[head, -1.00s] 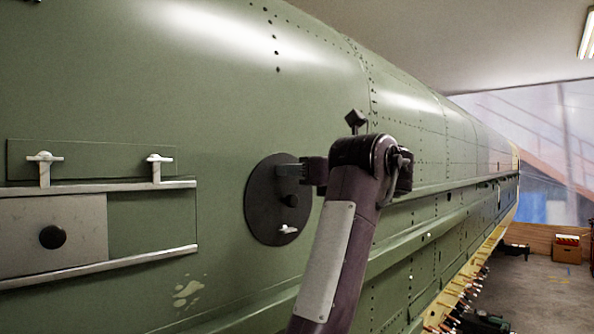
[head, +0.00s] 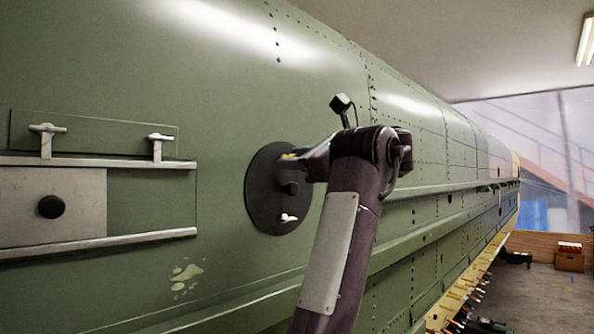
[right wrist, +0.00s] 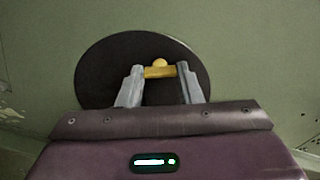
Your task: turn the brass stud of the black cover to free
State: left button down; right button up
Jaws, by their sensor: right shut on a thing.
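The round black cover (head: 262,205) lies against the green fuselage skin. Its brass stud (head: 289,156) shows near the upper edge of the cover. A dark knob (head: 290,188) stands out at its middle right, with a small white stud (head: 290,218) below. My right gripper (head: 292,159) reaches the cover from the right. In the right wrist view my right gripper (right wrist: 160,73) is shut on the brass stud (right wrist: 160,68), its bar lying crosswise between the two grey fingers, in front of the black cover (right wrist: 95,75). My left gripper is not in view.
On the left, two white T-shaped studs (head: 47,139) stand above metal rails (head: 100,163). A grey panel with a black knob (head: 51,207) sits between the rails. The fuselage runs back to the right, with floor (head: 545,300) beyond it.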

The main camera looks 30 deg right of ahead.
jog(key=shift+n+b, duration=3.1)
jog(key=shift+n, duration=2.9)
jog(key=o, duration=1)
jog(key=shift+b+v, duration=2)
jog(key=shift+v, duration=1.9)
